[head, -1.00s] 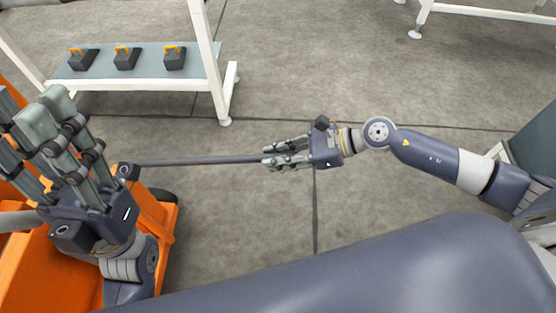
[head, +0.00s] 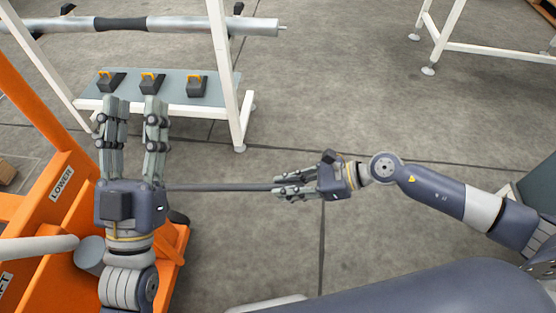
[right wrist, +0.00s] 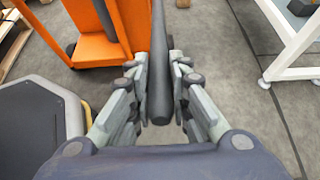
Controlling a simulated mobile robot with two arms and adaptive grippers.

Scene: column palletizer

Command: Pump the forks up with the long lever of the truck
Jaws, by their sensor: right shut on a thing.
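The orange truck (head: 38,200) stands at the left of the head view, with a "LOWER" label on its upright. Its long dark lever (head: 225,188) runs out to the right, nearly level in the picture. My right gripper (head: 281,189) is shut on the lever's free end. In the right wrist view the lever (right wrist: 158,65) lies between the fingers, with the orange truck (right wrist: 97,48) beyond. My left gripper (head: 130,104) is open and empty, its fingers pointing up the picture. It hides the lever's inner end. The forks cannot be made out.
A white-framed rack (head: 228,85) stands behind, with several black-and-orange blocks on its grey shelf (head: 172,88) and a silver roll (head: 175,27) above. Another white frame (head: 440,35) is at the upper right. The concrete floor (head: 300,130) between is clear.

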